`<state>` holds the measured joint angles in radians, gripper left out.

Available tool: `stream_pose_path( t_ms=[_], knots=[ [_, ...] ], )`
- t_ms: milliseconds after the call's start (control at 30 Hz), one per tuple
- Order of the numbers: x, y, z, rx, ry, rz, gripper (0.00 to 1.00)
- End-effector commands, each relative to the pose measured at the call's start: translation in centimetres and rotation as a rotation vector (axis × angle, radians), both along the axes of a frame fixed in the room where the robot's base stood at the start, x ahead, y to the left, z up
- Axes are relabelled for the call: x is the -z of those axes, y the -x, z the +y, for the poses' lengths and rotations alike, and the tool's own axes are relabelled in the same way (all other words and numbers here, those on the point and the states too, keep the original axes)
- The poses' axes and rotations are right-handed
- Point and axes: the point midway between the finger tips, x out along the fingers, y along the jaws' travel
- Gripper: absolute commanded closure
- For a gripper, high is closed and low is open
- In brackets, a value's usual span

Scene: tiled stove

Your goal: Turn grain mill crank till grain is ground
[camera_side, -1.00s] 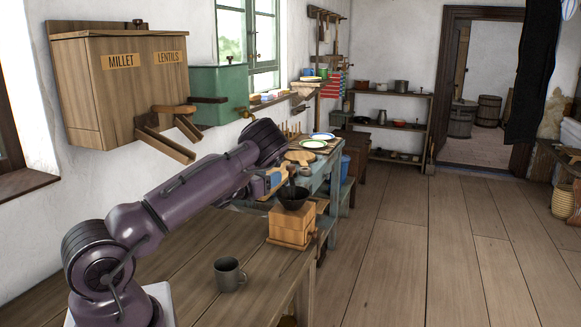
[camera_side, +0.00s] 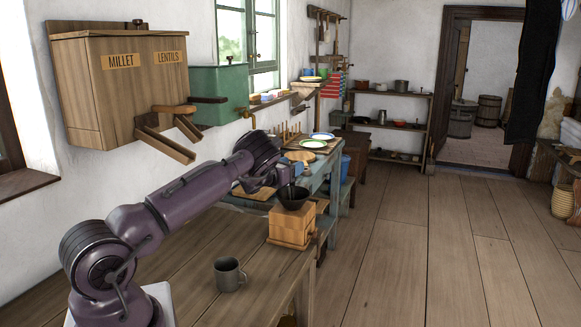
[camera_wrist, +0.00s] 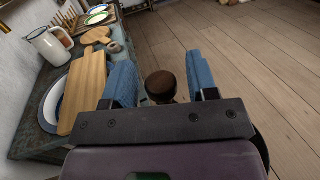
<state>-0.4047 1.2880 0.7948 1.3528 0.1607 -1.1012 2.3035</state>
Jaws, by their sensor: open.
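The grain mill (camera_side: 291,224) is a light wooden box with a dark bowl-shaped hopper (camera_side: 293,199) on top, at the end of the wooden table. My gripper (camera_wrist: 159,68) is open, with blue finger pads. A round dark brown knob (camera_wrist: 160,84), apparently the crank's handle, shows between the fingers in the wrist view, with gaps on both sides. In the side view my gripper is just behind and above the hopper, its fingers mostly hidden. The crank arm and any grain in the hopper cannot be made out.
A grey mug (camera_side: 229,274) stands on the table nearer my base. A teal bench (camera_side: 333,182) with plates and boards lies beyond the mill. The wrist view shows a cutting board (camera_wrist: 84,88) and white jug (camera_wrist: 48,45) left of my gripper. The wall dispenser (camera_side: 125,90) hangs at left.

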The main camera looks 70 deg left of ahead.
Motion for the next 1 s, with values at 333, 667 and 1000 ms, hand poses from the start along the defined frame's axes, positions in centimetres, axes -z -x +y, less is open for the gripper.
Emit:
stream_pose_path(
  t_ms=[333, 667, 1000],
  knots=[
    [0.0, 0.0, 0.0, 0.000, 0.000, 0.000, 1.00],
    [0.0, -0.3, -0.1, 0.064, -0.002, 0.000, 1.00],
    [0.1, -1.7, -0.8, 0.320, -0.002, 0.002, 1.00]
  ],
)
